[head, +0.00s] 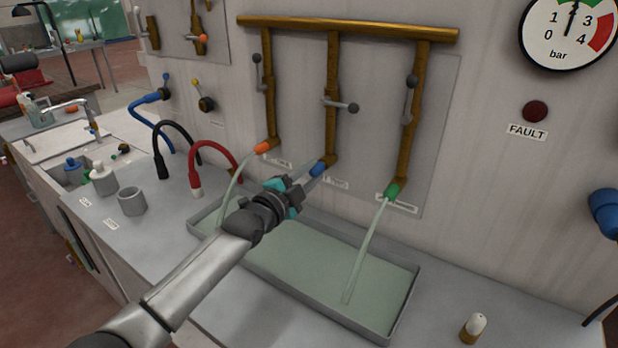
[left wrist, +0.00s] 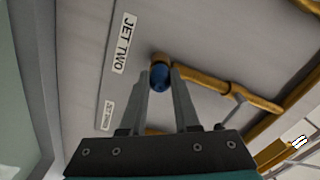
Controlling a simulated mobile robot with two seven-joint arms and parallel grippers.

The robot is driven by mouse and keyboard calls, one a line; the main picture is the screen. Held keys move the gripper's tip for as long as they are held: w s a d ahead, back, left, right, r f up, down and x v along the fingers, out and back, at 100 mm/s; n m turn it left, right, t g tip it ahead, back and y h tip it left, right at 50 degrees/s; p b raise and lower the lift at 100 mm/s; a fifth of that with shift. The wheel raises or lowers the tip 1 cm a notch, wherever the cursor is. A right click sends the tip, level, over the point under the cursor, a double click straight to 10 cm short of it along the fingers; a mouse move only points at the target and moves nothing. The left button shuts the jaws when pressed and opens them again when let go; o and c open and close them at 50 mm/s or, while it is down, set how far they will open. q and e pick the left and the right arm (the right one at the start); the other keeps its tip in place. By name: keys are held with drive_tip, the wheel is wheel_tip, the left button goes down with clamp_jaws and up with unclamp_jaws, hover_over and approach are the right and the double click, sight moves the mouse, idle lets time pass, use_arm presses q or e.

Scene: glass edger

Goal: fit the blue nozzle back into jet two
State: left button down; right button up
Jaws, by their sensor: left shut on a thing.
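The blue nozzle (head: 318,168) is at the lower end of the middle brass pipe (head: 332,110). My left gripper (head: 314,171) is shut on it, reaching in from the left above the tray. In the left wrist view the blue nozzle (left wrist: 160,77) sits between the two fingertips, against the brass pipe mouth (left wrist: 158,58), beside the JET TWO label (left wrist: 124,43). It looks in line with the mouth; I cannot tell whether it is seated. The middle lever (head: 342,106) lies crosswise, and no stream shows there. My right gripper is not in view.
Pale streams run from the orange nozzle (head: 263,147) and green nozzle (head: 393,190) into the grey tray (head: 402,318). Red (head: 213,148) and black (head: 180,128) hoses and a grey cup (head: 131,201) stand left. A white-capped item (head: 473,328) stands front right. The FAULT lamp (head: 535,111) is dark red.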

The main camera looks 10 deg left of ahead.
use_arm(q)
drive_tip(key=shift+w+d+b, duration=0.15)
drive_tip(key=shift+w+b, duration=0.2)
drive_tip(key=shift+w, duration=0.05)
drive_tip(key=c, duration=0.6)
unclamp_jaws()
drive_tip(key=shift+o, duration=0.2)
drive_tip(key=shift+s+a+p, duration=0.25)
drive_tip(key=shift+s+p, duration=0.05)
drive_tip(key=shift+s, duration=0.3)
drive_tip(key=p+v, duration=0.2)
drive_tip(key=v, duration=1.2)
